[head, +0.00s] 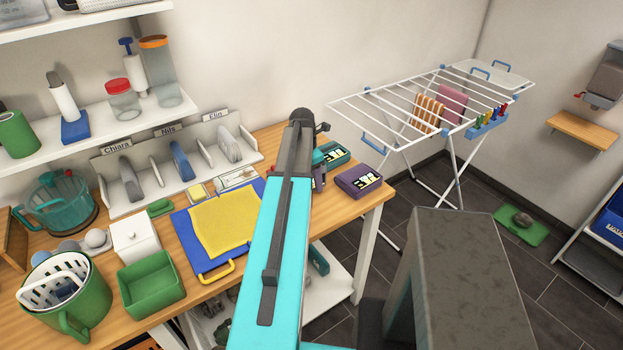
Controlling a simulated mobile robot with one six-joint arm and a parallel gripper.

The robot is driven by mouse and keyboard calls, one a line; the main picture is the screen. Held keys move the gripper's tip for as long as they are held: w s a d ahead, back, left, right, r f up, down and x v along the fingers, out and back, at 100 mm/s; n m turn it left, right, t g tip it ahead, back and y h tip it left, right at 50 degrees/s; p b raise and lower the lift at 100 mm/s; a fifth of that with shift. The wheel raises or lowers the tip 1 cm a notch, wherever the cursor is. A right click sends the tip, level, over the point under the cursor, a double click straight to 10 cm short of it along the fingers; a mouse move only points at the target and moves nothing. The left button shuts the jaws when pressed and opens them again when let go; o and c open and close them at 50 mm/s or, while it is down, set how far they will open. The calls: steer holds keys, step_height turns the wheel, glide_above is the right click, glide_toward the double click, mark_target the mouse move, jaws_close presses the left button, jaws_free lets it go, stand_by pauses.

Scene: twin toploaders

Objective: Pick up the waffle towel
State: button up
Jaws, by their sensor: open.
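A yellow cloth (221,224) lies flat on a blue board (187,235) on the wooden table. An orange-and-white striped cloth (427,113) and a mauve cloth (452,105) hang side by side on the white drying rack (379,127). I cannot tell from the weave which cloth is the waffle towel. My teal arm rises through the middle of the head view and covers part of the table to the right of the yellow cloth. My gripper does not show.
A green bin (151,285), a white box (135,241) and a green tub (70,300) stand left of the board. A purple box (358,181) sits at the table's right end. Named dividers line the back. Dark floor lies between table and rack.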

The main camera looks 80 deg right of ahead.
steer(key=shift+f, duration=0.1)
steer(key=shift+c, duration=0.4)
steer(key=c, duration=1.2)
steer(key=shift+o, duration=0.2)
steer(key=shift+r+b, duration=1.6)
steer(key=shift+r, duration=3.7)
steer(key=o, duration=0.5)
steer(key=c, duration=0.5)
steer(key=shift+s, duration=0.15)
